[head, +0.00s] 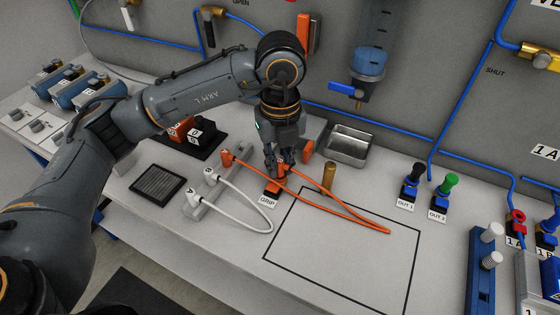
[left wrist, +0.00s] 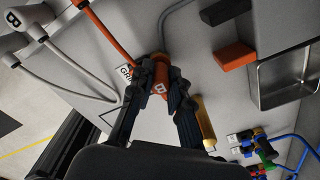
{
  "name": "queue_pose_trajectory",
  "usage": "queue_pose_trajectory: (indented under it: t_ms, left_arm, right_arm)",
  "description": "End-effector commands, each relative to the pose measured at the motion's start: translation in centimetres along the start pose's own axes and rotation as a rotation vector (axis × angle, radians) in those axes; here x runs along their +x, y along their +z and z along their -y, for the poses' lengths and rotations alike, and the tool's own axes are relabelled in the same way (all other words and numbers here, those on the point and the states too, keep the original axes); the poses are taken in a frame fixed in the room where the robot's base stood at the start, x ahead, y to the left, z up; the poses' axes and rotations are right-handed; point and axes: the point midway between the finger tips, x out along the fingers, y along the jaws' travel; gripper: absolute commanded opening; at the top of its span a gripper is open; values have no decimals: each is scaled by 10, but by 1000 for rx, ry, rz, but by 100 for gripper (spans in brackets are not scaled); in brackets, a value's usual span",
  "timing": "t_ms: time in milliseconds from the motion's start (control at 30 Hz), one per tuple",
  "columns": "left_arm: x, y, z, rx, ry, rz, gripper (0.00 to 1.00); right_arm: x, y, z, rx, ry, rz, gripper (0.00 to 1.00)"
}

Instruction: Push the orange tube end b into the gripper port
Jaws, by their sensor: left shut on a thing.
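The orange tube (head: 340,211) loops out to the right across the bench and back to an orange fitting (head: 227,157) on the grey manifold. The gripper port is at the GRIP label (head: 267,200), directly under my fingers. The fingers and connector hide its mouth, so I cannot tell how deep the end sits. My right gripper is out of view.
A white tube (head: 262,205) loops from the manifold (head: 205,205) at the left. A brass cylinder (head: 329,178) stands close to the right of my gripper. A metal tray (head: 350,146) lies behind it. The black-outlined area (head: 345,265) in front is mostly clear.

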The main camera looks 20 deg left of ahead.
Motion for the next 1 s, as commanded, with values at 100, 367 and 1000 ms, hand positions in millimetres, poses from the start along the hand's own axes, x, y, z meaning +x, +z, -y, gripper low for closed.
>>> queue_pose_trajectory:
  t_ms: [100, 367, 1000]
  left_arm:
    - [1, 0, 0, 0, 0, 0, 0]
    - [4, 0, 0, 0, 0, 0, 0]
    - [7, 0, 0, 0, 2, -1, 19]
  right_arm:
    - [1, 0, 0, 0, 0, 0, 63]
    - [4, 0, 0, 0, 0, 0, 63]
    - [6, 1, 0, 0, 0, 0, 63]
